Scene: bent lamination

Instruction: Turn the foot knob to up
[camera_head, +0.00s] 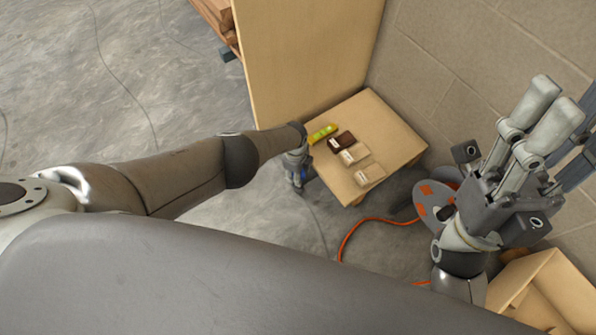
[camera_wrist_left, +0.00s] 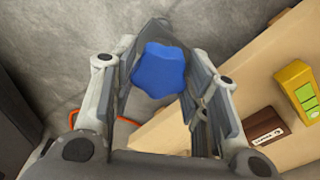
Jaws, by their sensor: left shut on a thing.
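The blue, lobed foot knob (camera_wrist_left: 161,72) sits between the fingers of my left gripper (camera_wrist_left: 168,66) in the left wrist view. My left gripper is shut on the knob, with a finger on either side of it. In the head view my left gripper (camera_head: 297,172) is low beside the near-left edge of the small wooden table, and only a little of the blue shows there. The knob's marking and pointing direction cannot be read. My right gripper (camera_head: 545,112) is raised at the right of the head view, away from the knob; its finger gap is unclear.
The wooden table (camera_head: 395,130) bears a yellow-green item (camera_head: 322,133), a dark brown block (camera_head: 342,141) and pale blocks (camera_head: 369,174). A tall wooden panel (camera_head: 300,60) stands behind it. An orange cable (camera_head: 350,236) lies on the floor. An open wooden box (camera_head: 545,285) is at lower right.

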